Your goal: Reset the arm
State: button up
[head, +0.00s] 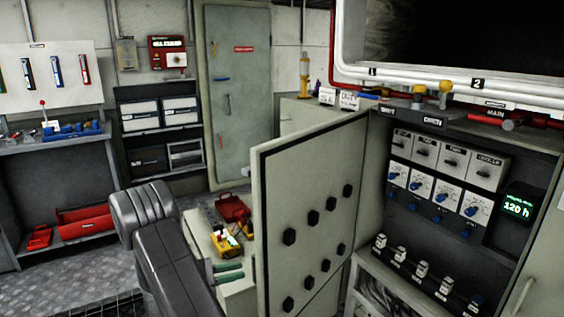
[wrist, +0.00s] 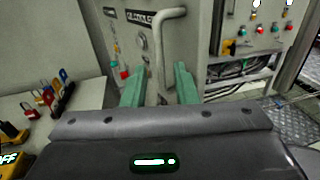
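My arm (head: 168,254) reaches in from the bottom of the head view, left of the open cabinet door (head: 302,215). My gripper (head: 241,270) points right, with its green fingers in front of a low pale bench. In the wrist view my gripper (wrist: 160,80) has its two green fingers well apart, with nothing seen held between them. A pale bar handle (wrist: 169,50) on a grey cabinet front shows between and beyond the fingers. I cannot tell how far it is from the fingertips.
The open door stands close to the right of my gripper. A bench with a red case (head: 233,208) and a yellow device (head: 224,243) lies behind it. Padlocks (wrist: 36,109) show left in the wrist view. Floor (head: 80,278) is clear at the left.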

aim_at(254, 268)
jog(key=shift+x, duration=3.05)
jog(key=shift+s, duration=0.15)
jog(key=shift+f, duration=0.1)
